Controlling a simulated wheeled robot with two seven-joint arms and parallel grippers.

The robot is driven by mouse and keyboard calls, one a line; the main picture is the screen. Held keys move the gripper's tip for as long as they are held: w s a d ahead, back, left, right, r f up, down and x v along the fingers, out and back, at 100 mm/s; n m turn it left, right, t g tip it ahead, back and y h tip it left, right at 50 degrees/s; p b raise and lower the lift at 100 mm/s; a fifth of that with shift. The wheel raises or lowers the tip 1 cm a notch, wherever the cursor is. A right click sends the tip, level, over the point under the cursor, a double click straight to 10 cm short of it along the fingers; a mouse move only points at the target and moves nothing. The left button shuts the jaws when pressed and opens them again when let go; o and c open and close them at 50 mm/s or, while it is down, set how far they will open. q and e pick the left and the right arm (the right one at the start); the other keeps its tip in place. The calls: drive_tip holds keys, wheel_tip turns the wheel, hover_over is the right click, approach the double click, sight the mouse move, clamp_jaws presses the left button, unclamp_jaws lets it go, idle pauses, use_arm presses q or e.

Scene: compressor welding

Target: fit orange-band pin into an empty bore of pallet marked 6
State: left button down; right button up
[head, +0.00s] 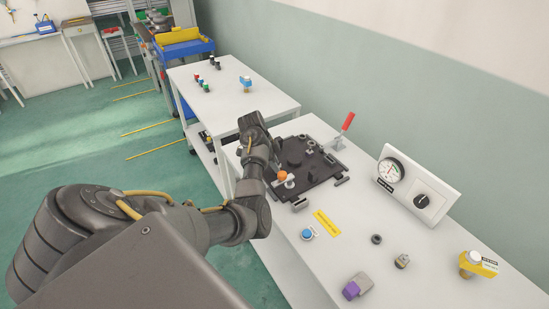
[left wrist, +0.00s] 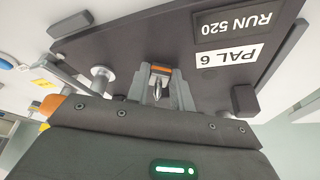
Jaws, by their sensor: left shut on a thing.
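The pallet is a dark plate (head: 318,178) on the white bench, with several dark parts standing on it. In the left wrist view the pallet (left wrist: 205,85) carries the labels "PAL 6" and "RUN 520", seen upside down. My left gripper (left wrist: 161,88) is shut on the orange-band pin (left wrist: 160,70), whose orange band and metal tip show between the fingers. In the head view my left gripper (head: 262,148) is over the pallet's left side, and the pin is not clearly visible there. I cannot tell whether the pin touches a bore. My right gripper is not in view.
A gauge panel (head: 418,187), blue button (head: 307,233), purple-ended block (head: 356,286) and yellow-tagged part (head: 477,264) are on the bench. A second table (head: 225,103) stands behind.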

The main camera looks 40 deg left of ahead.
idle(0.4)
use_arm(q)
drive_tip(key=c, duration=1.1)
unclamp_jaws()
drive_tip(key=shift+f, duration=0.1)
drive_tip(key=shift+c, duration=0.2)
drive_tip(key=v, duration=0.5)
drive_tip(key=shift+a+r+b, duration=0.15)
drive_tip(key=shift+r+b, duration=0.2)
drive_tip(key=shift+p+v, duration=2.55)
drive_tip(key=shift+p, duration=0.1)
drive_tip(key=shift+s, duration=0.1)
